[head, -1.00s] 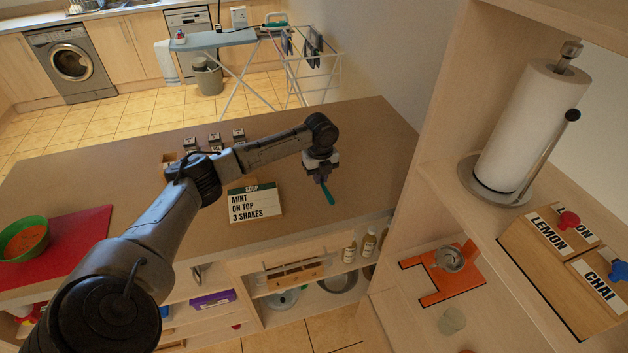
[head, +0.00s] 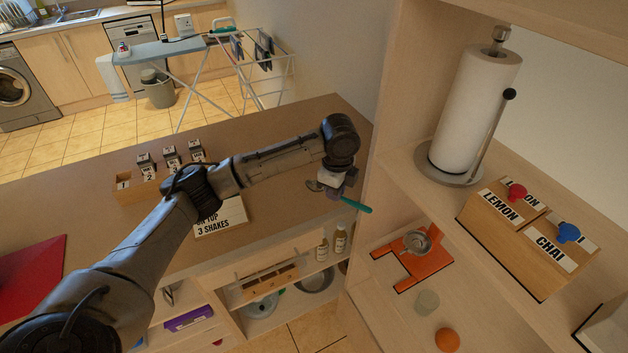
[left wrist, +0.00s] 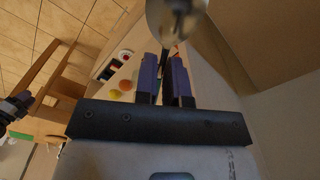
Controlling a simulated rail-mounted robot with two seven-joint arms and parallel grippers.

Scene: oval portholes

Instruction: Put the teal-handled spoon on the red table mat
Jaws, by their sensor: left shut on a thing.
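The teal-handled spoon (head: 355,205) is in my left gripper (head: 335,190), held above the right end of the counter. Its teal handle points right and its metal bowl points left. In the left wrist view, the spoon (left wrist: 176,18) shows its bowl at the top edge, with its stem between the purple fingers of my left gripper (left wrist: 165,75). The red table mat (head: 32,280) lies at the far left of the head view, partly cut off by the frame edge and well away from the spoon.
A recipe sign (head: 220,217) stands behind my left arm, with several small labelled jars (head: 170,157) beyond it. A tall shelf unit with a paper towel roll (head: 475,105), tea boxes (head: 530,235) and an orange stand (head: 415,262) rises at the right.

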